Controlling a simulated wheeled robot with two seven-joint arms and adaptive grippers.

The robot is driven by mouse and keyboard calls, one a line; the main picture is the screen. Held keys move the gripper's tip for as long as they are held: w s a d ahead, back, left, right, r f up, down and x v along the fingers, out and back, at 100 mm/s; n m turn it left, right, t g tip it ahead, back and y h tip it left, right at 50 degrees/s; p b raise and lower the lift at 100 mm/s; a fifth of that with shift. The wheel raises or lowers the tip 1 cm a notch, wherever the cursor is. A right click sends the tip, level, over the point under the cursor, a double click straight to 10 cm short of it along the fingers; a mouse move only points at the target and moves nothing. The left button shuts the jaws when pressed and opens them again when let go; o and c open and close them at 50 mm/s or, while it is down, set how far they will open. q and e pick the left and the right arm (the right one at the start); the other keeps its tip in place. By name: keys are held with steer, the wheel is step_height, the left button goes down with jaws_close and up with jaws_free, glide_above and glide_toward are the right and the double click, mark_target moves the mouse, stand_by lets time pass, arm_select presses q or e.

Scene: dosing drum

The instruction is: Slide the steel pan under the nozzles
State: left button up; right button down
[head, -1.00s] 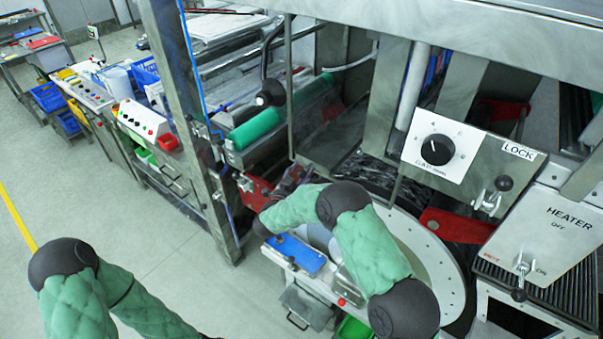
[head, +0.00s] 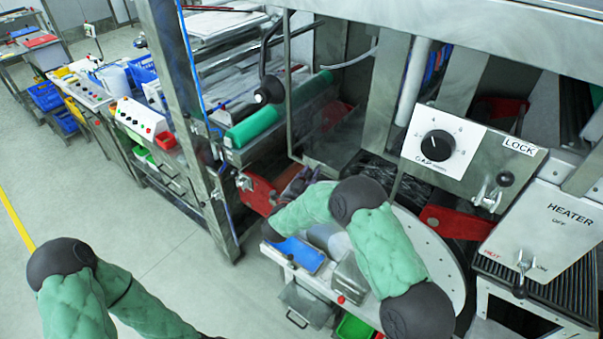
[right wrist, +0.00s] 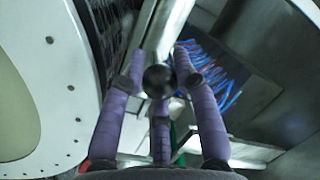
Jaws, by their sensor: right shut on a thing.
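My right gripper (head: 300,182) is partly hidden by its own arm in the head view, beside a red bracket (head: 260,194) at the machine frame. In the right wrist view its purple-wrapped fingers (right wrist: 160,62) close around a black ball knob (right wrist: 158,82). What the knob belongs to is hidden. A grey steel vessel with a handle (head: 305,305) hangs low at the front of the white bench, and a steel box (head: 350,277) sits on top. I cannot tell which is the pan. No nozzles can be made out. My left gripper is outside the head view.
A perforated white disc (head: 440,262) lies right of my right arm. A blue tray (head: 298,253) is on the bench. A steel post (head: 192,120) stands at the left. Dial panel (head: 438,146) and heater box (head: 545,225) are at the right. Floor at the left is clear.

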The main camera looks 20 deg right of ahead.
steer(key=s+d+b, duration=0.3)
steer(key=s+d, duration=0.7)
steer(key=s, duration=0.3)
steer(key=shift+f, duration=0.2)
steer(key=c, duration=0.9)
jaws_free()
steer(key=shift+s+d, duration=0.1)
steer(key=shift+s+d+r, duration=0.1)
steer(key=v, duration=1.2)
